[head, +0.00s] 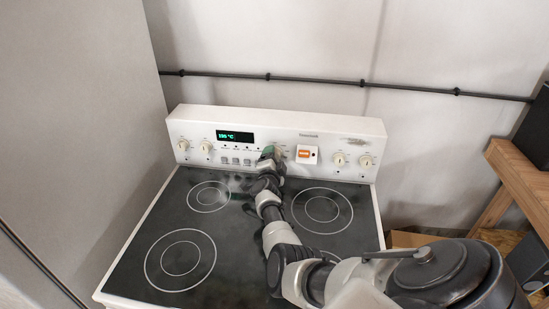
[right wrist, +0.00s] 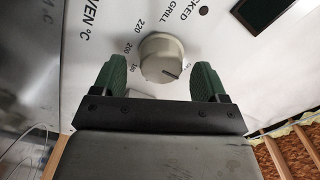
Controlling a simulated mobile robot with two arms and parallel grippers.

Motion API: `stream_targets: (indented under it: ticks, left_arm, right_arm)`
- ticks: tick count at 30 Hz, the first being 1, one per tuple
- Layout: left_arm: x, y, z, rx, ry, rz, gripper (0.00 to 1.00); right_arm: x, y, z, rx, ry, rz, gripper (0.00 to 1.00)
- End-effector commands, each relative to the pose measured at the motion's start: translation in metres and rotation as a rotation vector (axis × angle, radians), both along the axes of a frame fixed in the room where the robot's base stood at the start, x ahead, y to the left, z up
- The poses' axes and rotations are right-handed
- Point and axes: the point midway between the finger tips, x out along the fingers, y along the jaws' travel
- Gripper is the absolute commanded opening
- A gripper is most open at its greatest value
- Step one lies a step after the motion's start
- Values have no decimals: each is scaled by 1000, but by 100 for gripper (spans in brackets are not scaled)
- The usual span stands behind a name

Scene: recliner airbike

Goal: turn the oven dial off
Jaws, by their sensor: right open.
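The oven dial (right wrist: 160,58) is a round cream knob on the white panel, with printed marks such as 220 and GRILL around it in the right wrist view. My right gripper (right wrist: 160,80) is open, with one green finger on each side of the dial. I cannot tell whether the fingers touch it. In the head view my right gripper (head: 270,157) is at the middle of the stove's control panel (head: 225,119) and mostly hides the dial. The green display (head: 235,136) is lit and seems to read 190 °C. My left gripper is not in view.
Other knobs sit at the panel's left (head: 206,147) and right (head: 339,159). An orange switch (head: 305,154) is just right of my gripper. The black cooktop (head: 235,225) lies clear below my arm. A tall grey panel (head: 75,110) stands left, a wooden shelf (head: 515,175) right.

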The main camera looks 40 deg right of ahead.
Motion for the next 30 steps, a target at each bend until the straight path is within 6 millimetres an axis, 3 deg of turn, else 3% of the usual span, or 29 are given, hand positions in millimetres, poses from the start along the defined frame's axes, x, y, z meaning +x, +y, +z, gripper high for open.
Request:
stream_targets:
  ticks: [6, 13, 19, 30]
  left_arm:
    - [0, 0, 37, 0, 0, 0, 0]
    - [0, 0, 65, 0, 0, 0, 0]
    - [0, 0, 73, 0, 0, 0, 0]
    - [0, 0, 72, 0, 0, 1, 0]
  right_arm:
    - [-22, 28, 6, 2, 5, 2, 73]
    - [-50, 62, 5, 1, 2, 1, 73]
    - [-62, 78, 2, 1, 2, 1, 73]
    - [-63, 80, 0, 0, 1, 1, 73]
